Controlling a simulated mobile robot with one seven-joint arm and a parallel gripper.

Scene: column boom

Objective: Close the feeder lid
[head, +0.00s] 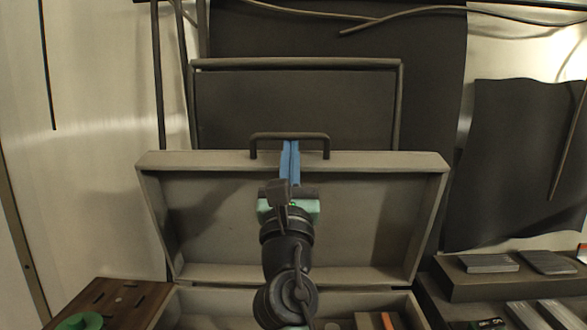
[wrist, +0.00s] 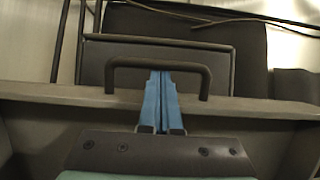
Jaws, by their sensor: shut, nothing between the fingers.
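The feeder lid (head: 360,220) stands raised and open at the back of the feeder box (head: 225,300), its hollow inner side facing me. A dark bar handle (head: 290,136) stands on the lid's top edge, and it also shows in the wrist view (wrist: 158,62). My gripper (head: 290,146) has blue fingers and is shut and empty. In the wrist view my gripper (wrist: 161,75) reaches up to the lid's top edge, its tips between the handle's two posts. I cannot tell whether the tips touch the handle or the lid.
A dark framed panel (head: 295,100) stands behind the lid. A wooden block with slots (head: 110,300) and a green round piece (head: 80,321) are at the lower left. A grey shelf with flat pieces (head: 510,285) is at the lower right. Cables hang at the top.

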